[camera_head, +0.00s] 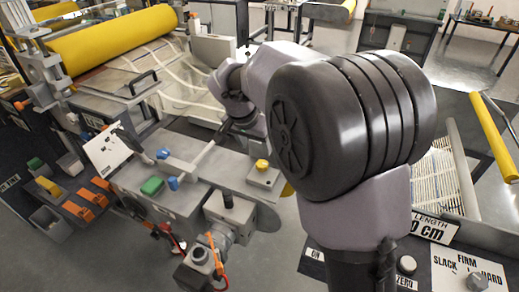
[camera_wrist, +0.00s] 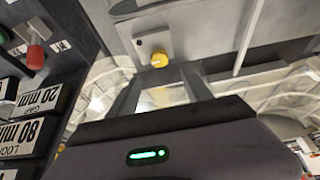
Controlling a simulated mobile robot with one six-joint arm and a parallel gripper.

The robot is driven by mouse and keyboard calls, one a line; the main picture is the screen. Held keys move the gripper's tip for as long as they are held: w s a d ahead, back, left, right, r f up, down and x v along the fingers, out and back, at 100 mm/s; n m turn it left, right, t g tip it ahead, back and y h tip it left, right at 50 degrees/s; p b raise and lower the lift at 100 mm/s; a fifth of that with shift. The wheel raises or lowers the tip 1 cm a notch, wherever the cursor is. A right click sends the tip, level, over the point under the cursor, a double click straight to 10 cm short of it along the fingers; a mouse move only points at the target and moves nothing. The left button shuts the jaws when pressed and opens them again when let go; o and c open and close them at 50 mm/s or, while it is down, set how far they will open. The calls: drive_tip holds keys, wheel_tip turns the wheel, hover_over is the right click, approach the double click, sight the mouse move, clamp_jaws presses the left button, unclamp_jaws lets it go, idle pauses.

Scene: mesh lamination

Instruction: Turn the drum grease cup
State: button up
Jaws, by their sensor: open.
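No label marks either as the drum grease cup, so I cannot be sure. A large yellow drum (camera_head: 112,44) lies at the upper left. My arm hides much of my gripper in the head view.
The grey bench (camera_head: 190,200) carries a green block (camera_head: 152,186), blue knobs (camera_head: 172,183) and a bar. A grey valve-like part (camera_head: 228,215) stands at its front.

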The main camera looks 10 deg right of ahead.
drive_tip(key=p+v, duration=0.1)
drive_tip(key=v, duration=0.5)
drive_tip(key=s+d+r+n+y, duration=0.1)
drive_tip(key=s+r, duration=0.2)
drive_tip(key=s, duration=0.4)
drive_tip(key=s+d+r+y, duration=0.1)
drive_tip(key=s+r, duration=0.2)
drive_tip(key=s, duration=0.4)
drive_tip(key=s+a+f+n+t+y, duration=0.1)
drive_tip(key=s+f+t+y, duration=0.1)
drive_tip(key=s, duration=1.2)
drive_tip(key=shift+s+a+f+n+y, duration=0.25)
drive_tip(key=shift+s+f+n+y, duration=0.15)
drive_tip(key=shift+f, duration=0.1)
